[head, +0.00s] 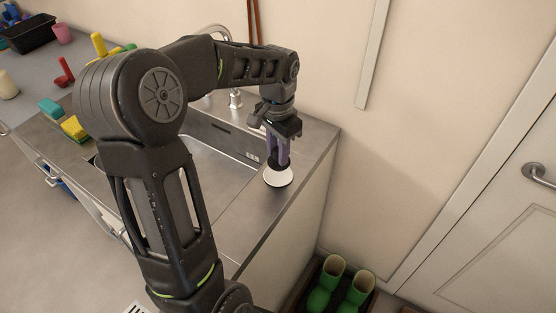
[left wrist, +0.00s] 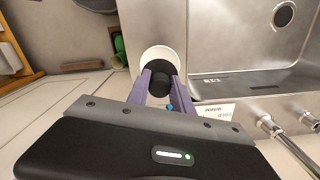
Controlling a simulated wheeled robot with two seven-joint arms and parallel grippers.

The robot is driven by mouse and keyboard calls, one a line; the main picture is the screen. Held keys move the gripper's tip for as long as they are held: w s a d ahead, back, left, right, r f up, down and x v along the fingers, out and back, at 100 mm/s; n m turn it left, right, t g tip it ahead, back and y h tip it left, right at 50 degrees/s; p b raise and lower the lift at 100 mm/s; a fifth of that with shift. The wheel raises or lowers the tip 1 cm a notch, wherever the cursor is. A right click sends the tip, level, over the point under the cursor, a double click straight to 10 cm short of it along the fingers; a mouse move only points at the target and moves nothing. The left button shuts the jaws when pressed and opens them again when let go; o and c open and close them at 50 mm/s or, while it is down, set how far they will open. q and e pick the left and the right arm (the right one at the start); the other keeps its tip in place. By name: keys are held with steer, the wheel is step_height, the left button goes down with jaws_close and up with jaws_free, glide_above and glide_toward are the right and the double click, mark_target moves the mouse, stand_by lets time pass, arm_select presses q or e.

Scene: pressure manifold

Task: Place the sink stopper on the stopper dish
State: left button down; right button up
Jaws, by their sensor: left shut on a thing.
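The sink stopper (left wrist: 160,76) is a black round piece between the purple fingers of my left gripper (left wrist: 166,92). In the head view, my left gripper (head: 278,158) points down at the right end of the sink counter, shut on the stopper. The white round stopper dish (head: 278,178) lies directly below, on the counter; it also shows in the left wrist view (left wrist: 149,55). The stopper appears over the dish, and I cannot tell whether it touches it. My right gripper is not in view.
The steel sink basin (head: 205,160) is left of the dish, with the tap (head: 235,98) behind it. The counter's right edge is close. Green boots (head: 333,285) stand on the floor at right. Sponges (head: 73,128) lie at the far left.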

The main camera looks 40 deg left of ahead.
arm_select(q)
steer(key=shift+f+p, duration=0.3)
steer(key=shift+f, duration=1.5)
steer(key=shift+f, duration=0.2)
steer(key=c, duration=1.1)
jaws_free()
steer(key=shift+r, duration=0.1)
step_height(320, 180, up, 12)
steer(key=shift+r+b, duration=0.1)
steer(key=shift+b, duration=0.5)
